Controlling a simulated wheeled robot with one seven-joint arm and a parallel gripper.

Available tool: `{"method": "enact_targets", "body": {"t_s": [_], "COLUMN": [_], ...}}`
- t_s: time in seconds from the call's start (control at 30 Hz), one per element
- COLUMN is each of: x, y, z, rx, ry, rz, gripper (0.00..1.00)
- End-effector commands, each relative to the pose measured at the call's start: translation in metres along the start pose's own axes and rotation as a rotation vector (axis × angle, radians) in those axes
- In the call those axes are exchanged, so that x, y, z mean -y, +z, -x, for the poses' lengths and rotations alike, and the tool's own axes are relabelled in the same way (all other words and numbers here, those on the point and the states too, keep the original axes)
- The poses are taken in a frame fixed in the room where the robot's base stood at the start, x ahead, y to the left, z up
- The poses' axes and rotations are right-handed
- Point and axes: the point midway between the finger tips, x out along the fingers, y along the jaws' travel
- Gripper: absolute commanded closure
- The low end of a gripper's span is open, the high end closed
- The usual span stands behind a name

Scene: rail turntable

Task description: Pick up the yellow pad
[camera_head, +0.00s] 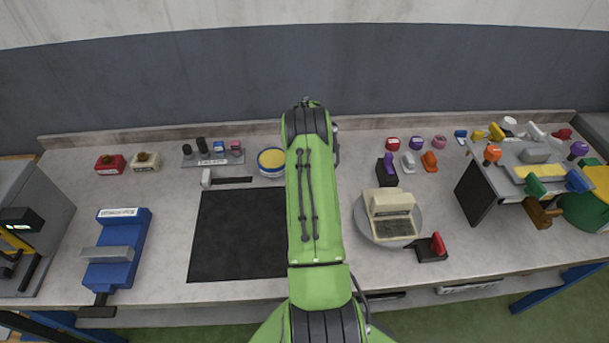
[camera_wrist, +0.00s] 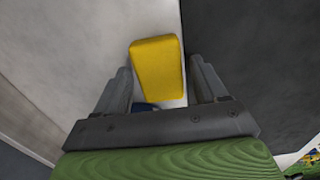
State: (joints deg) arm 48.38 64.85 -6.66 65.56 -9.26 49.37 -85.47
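A yellow pad (camera_wrist: 157,66), a block with rounded edges, shows in the wrist view against a pale surface. It appears between and ahead of the two fingers of my gripper (camera_wrist: 160,78). The fingers are spread apart, with a narrow gap visible on each side of the pad. I cannot tell how far the pad is from the fingertips. In the head view my green arm hides my gripper, and I cannot pick out this pad there with certainty.
A small blue thing (camera_wrist: 145,106) shows below the pad. A dark surface (camera_wrist: 255,55) lies to the right. On the bench are a black mat (camera_head: 236,235), a blue vise-like device (camera_head: 117,248), a round turntable (camera_head: 366,226) with a beige machine, and a crowded stand (camera_head: 506,160).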

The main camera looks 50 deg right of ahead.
Motion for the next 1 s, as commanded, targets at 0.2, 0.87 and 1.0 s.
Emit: {"method": "enact_targets", "body": {"t_s": [0.2, 0.87, 1.0], "x": [0.000, -0.001, 0.000], "y": [0.000, 0.000, 0.000], "z": [0.000, 0.076, 0.097], "rx": [0.000, 0.000, 0.000], "ry": [0.000, 0.006, 0.002], "rz": [0.000, 0.001, -0.001], "gripper": [0.63, 0.77, 0.77]}}
